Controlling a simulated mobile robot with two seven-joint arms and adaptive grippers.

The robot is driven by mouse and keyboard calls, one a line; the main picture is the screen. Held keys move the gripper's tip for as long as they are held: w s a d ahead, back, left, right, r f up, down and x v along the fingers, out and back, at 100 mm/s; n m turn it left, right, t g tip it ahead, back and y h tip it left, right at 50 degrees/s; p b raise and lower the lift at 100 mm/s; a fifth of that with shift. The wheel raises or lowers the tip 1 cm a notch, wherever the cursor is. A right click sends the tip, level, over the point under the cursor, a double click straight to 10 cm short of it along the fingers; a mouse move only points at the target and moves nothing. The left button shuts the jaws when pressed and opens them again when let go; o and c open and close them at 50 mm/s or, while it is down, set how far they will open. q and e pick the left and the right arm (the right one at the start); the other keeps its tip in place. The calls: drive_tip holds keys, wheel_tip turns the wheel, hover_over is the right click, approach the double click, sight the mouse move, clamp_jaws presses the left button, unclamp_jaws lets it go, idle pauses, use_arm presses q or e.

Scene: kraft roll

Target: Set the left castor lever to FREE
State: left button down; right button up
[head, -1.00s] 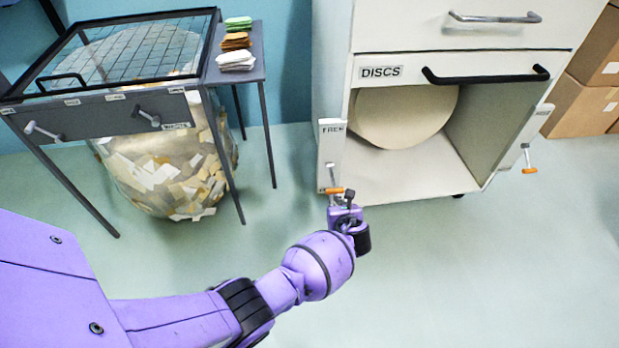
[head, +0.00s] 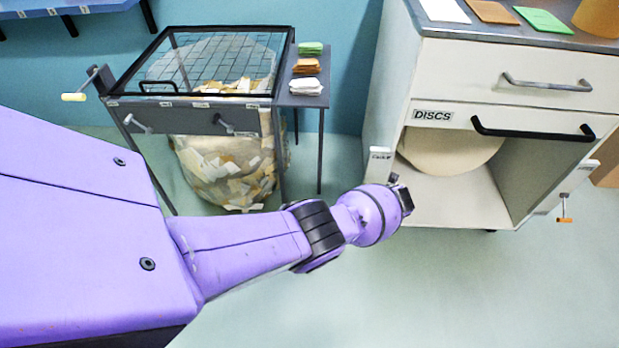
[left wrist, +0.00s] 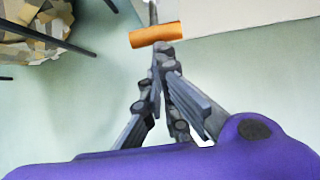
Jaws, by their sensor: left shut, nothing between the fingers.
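The left castor lever's orange grip (left wrist: 155,36) lies nearly level at the top of the left wrist view, on a thin metal stem. My left gripper (left wrist: 165,52) is shut and empty, its tips right at the near edge of the grip; I cannot tell if they touch. In the head view the left lever is hidden behind my purple wrist. The white plate (head: 379,160) above it shows on the cabinet's left front edge, its label too small to read surely. My right gripper is not in view.
The white cabinet (head: 550,112) has an open DISCS bay with a beige disc roll (head: 450,148). Another orange-tipped lever (head: 565,220) hangs at its right edge. A wire-topped grey table (head: 190,115) stands left, above a bulging bag of scraps (head: 225,165). The floor in front is clear.

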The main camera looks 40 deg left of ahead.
use_arm(q)
drive_tip(key=shift+w+r, duration=0.3)
drive_tip(key=shift+r, duration=0.2)
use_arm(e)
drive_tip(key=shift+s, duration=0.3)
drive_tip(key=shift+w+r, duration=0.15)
use_arm(q)
drive_tip(key=s+d+f+p, duration=0.1)
drive_tip(key=s+d+f, duration=0.1)
drive_tip(key=s, duration=0.1)
wheel_tip(320, 180, up, 10)
drive_tip(key=s+d+p, duration=0.1)
drive_tip(key=p, duration=0.6)
drive_tip(key=shift+s+f, duration=0.15)
drive_tip(key=shift+s, duration=0.2)
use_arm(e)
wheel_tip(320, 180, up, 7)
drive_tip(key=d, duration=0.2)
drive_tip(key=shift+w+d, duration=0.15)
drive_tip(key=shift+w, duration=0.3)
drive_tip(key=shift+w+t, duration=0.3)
